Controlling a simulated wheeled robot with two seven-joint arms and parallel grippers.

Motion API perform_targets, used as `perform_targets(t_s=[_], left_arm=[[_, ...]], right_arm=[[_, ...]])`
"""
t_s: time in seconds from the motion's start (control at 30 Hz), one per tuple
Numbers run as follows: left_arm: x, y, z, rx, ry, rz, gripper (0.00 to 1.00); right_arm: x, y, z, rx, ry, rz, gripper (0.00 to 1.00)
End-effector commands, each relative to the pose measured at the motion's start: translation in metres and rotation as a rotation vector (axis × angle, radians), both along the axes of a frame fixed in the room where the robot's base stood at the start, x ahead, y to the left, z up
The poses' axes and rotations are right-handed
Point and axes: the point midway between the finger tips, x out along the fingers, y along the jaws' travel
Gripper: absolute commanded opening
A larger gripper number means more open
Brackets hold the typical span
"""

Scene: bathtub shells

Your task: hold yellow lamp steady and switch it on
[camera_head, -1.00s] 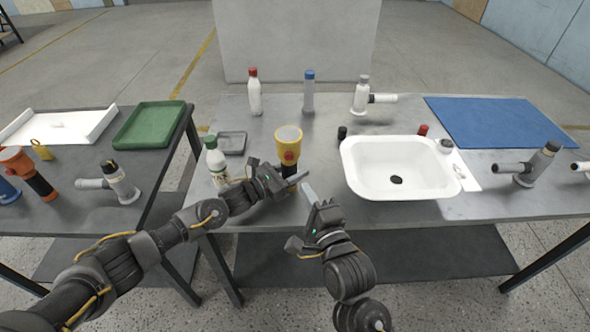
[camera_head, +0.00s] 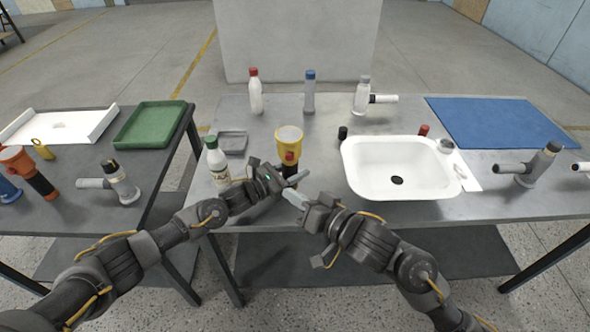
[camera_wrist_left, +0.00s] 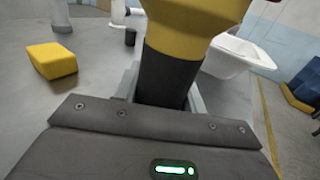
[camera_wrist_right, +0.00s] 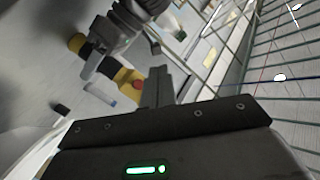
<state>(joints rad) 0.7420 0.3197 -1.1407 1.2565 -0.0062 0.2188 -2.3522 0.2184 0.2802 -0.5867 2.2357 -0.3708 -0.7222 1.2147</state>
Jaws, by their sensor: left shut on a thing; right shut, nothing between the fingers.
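The yellow lamp (camera_head: 289,136) stands upright near the front of the right-hand table, with a red switch on its side facing me. My left gripper (camera_head: 287,181) is shut on its black handle, which shows between the fingers in the left wrist view (camera_wrist_left: 166,78). The yellow head (camera_wrist_left: 195,18) rises above them there. My right gripper (camera_head: 294,197) is shut and empty, just in front of and below the lamp, apart from its switch. In the right wrist view its closed fingers (camera_wrist_right: 158,88) are beside a yellow part with a red piece.
A green-capped bottle (camera_head: 216,164) and a grey tray (camera_head: 232,143) are left of the lamp. The white sink (camera_head: 360,181) is to its right, with a small black cylinder (camera_head: 342,133) between. A yellow block (camera_wrist_left: 52,60) shows in the left wrist view. Bottles stand behind.

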Motion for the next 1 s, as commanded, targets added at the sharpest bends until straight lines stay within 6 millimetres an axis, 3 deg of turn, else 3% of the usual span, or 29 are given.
perform_targets(t_s=[0.17,0.7,1.0], left_arm=[[0.000,0.000,0.000,0.000,0.000,0.000,0.14],[0.000,0.000,0.000,0.000,0.000,0.000,0.14],[0.000,0.000,0.000,0.000,0.000,0.000,0.14]], right_arm=[[0.010,0.000,0.001,0.003,0.000,-0.001,0.00],[0.078,0.000,0.001,0.006,0.002,-0.003,0.00],[0.088,0.000,0.001,0.007,0.002,-0.001,0.00]])
